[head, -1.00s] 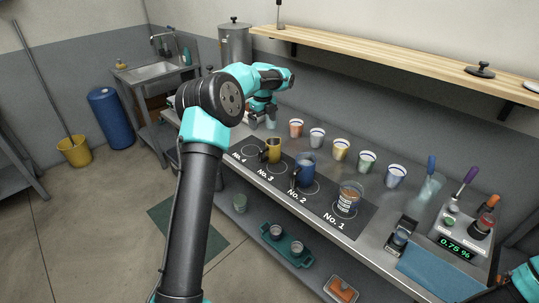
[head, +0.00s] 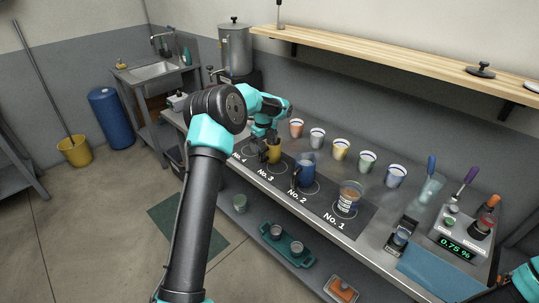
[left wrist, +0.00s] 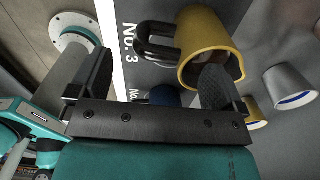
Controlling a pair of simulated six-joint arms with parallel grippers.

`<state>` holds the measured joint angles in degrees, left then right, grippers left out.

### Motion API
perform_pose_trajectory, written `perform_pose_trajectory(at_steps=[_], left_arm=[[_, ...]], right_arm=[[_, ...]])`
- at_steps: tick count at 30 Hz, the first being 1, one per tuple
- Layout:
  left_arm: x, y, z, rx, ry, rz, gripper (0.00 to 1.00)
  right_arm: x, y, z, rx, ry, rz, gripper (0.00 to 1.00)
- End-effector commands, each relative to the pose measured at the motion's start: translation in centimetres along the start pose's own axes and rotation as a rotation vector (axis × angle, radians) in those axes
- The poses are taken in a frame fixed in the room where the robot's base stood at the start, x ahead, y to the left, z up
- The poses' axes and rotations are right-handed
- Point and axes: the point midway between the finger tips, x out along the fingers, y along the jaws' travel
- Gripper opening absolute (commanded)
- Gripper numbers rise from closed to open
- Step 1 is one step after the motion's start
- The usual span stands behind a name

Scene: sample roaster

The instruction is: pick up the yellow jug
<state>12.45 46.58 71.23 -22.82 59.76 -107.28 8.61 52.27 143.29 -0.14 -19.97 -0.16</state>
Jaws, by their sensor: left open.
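The yellow jug (head: 275,153) stands on the dark mat by the No. 3 spot in the head view. In the left wrist view the yellow jug (left wrist: 205,32) is at the top, with its black handle (left wrist: 150,42) pointing left. My left gripper (head: 262,148) is at the jug's left side, at the handle. In the left wrist view my left gripper (left wrist: 157,82) is open, and its right finger overlaps the jug's mouth. The handle shows between the fingers; I cannot tell whether they touch anything. My right gripper is out of view.
A blue jug (head: 305,172) stands at No. 2 and a clear cup with brown contents (head: 349,195) at No. 1. Several small cups (head: 340,149) line the counter behind. A scale (head: 463,235) stands at the right. A wooden shelf (head: 400,57) hangs above.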

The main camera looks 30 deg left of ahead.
Motion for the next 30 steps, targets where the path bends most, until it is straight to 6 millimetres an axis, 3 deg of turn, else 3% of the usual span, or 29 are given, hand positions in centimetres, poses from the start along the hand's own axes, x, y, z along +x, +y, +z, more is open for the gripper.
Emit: perform_pose_trajectory(at_steps=[5,16,30], left_arm=[[0.6,0.0,0.0,0.000,0.001,0.001,0.96],[4.9,0.0,-0.1,0.000,0.001,0.001,0.96],[5.2,0.0,-0.1,0.000,0.000,0.000,0.96]], right_arm=[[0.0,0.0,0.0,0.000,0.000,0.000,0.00],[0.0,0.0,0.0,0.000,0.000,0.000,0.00],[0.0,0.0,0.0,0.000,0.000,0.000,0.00]])
